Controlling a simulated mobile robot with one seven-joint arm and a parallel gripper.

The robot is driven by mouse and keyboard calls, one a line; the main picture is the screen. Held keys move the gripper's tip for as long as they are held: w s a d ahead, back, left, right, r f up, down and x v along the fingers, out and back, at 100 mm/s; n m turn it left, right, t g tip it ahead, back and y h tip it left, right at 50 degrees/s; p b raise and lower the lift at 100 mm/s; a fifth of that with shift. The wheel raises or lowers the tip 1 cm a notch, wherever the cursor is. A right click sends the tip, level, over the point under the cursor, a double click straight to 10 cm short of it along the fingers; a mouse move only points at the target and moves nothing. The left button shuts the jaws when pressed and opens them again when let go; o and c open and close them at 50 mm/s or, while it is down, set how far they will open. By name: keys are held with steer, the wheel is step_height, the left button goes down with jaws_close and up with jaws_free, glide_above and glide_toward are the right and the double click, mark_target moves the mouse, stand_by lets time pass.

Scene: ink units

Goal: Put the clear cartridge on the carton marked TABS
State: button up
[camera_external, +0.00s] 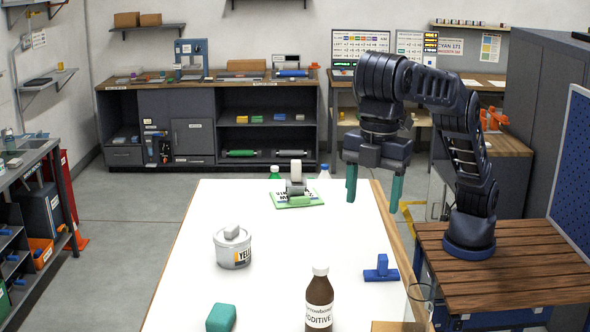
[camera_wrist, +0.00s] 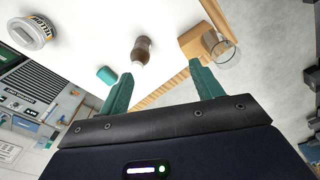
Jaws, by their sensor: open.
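My gripper (camera_external: 373,192) is open and empty, held above the right side of the white table; its teal fingers also show in the wrist view (camera_wrist: 163,72). I cannot make out which thing is the clear cartridge. A small pale grey block (camera_external: 231,231) lies on the tin marked YELL (camera_external: 234,252), left of my gripper. A grey and white piece (camera_external: 296,183) stands on a green-edged pad (camera_external: 298,202) farther back. No TABS marking is readable. A plain tan box or block (camera_wrist: 194,42) is at the table's near right edge, its face lettering not visible.
A brown additive bottle (camera_external: 319,302) stands near the front, with a teal block (camera_external: 221,317) to its left. A blue T-shaped piece (camera_external: 382,271) lies at the right. A clear glass vessel (camera_wrist: 224,52) is by the tan box. The table's middle (camera_external: 290,240) is free.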

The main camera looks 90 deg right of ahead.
steer(key=w+d+r+m+t, duration=0.1)
steer(key=d+r, duration=0.1)
steer(key=d, duration=0.9)
steer(key=w+d+r+m, duration=0.2)
steer(key=d, duration=0.9)
steer(key=w+d+r+m+t, duration=0.1)
steer(key=d+r, duration=0.2)
steer(key=d, duration=0.8)
steer(key=s+d+f+m, duration=0.2)
steer(key=s+d, duration=0.2)
steer(key=d, duration=0.6)
steer(key=s+d+f+m, duration=0.15)
steer(key=s+d, duration=0.25)
steer(key=d, duration=0.5)
steer(key=s+d+f+m+t, duration=0.2)
steer(key=s+d+f+m, duration=0.2)
steer(key=s+d+f, duration=1.4)
steer(key=s+f, duration=0.2)
steer(key=s, duration=0.2)
steer(key=shift+d+f, duration=0.15)
steer(key=shift+d, duration=0.25)
